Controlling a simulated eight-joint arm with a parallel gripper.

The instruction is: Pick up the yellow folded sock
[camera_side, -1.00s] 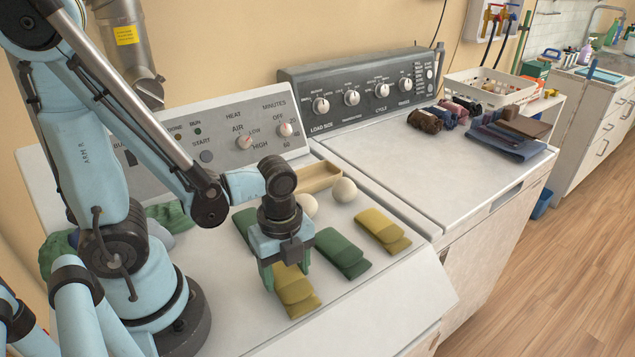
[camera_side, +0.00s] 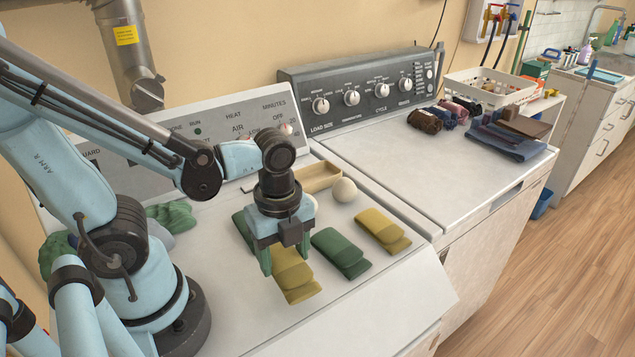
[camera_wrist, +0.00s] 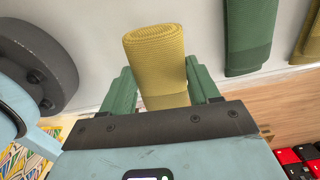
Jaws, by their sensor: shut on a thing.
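A yellow folded sock (camera_side: 296,281) is between the green fingers of my gripper (camera_side: 285,260) above the white dryer top (camera_side: 345,305). My gripper is shut on this sock and covers its upper part in the side view. In the wrist view the sock (camera_wrist: 155,58) stands out between the two fingers of my gripper (camera_wrist: 160,88), its rolled end towards the top. A second yellow folded sock (camera_side: 383,231) lies flat further right. I cannot tell how high the held sock is.
Green folded socks lie close on either side, one right (camera_side: 340,252) and one left (camera_side: 241,226). A pale ball (camera_side: 344,190) and a wooden tray (camera_side: 319,176) are behind. Dark clothes (camera_side: 515,137) lie on the washer. The dryer's front right is clear.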

